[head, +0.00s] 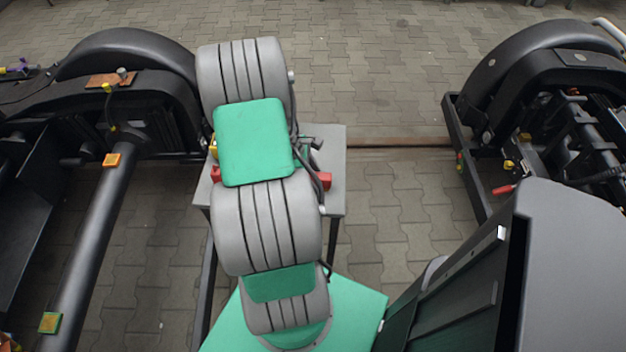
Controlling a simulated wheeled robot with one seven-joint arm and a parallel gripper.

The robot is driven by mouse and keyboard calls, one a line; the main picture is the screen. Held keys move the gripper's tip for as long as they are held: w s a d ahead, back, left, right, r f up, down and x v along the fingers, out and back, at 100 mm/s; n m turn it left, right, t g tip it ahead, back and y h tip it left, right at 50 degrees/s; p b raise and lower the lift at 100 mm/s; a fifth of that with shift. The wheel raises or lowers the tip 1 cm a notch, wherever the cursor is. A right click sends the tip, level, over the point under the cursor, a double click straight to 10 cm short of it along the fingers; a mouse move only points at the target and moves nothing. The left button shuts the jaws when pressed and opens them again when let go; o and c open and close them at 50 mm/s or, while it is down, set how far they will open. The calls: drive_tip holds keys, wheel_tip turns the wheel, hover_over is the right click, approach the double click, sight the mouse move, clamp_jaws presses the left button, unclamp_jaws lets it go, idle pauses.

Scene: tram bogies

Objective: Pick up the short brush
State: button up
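I cannot make out a short brush for certain in the head view. My grey and green arm stands in the middle and covers much of a small grey table (334,205). Partly hidden beside the arm on this table are a red item (325,180), another red item (215,174) at the left edge, a yellow item (213,147) and some dark, thin parts (308,150). What they are is unclear. My gripper is hidden behind my arm, so its fingers and anything in them do not show.
Dark bogies stand left (130,55) and right (545,60). The left one bears a brown plate (110,79), an orange block (111,160) and a green-yellow block (50,322). A red-tipped item (503,190) is at right. Paving (385,205) right of the table is clear.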

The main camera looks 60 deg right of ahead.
drive_tip(key=shift+f, duration=0.2)
idle(0.4)
drive_tip(key=shift+c, duration=0.2)
clamp_jaws()
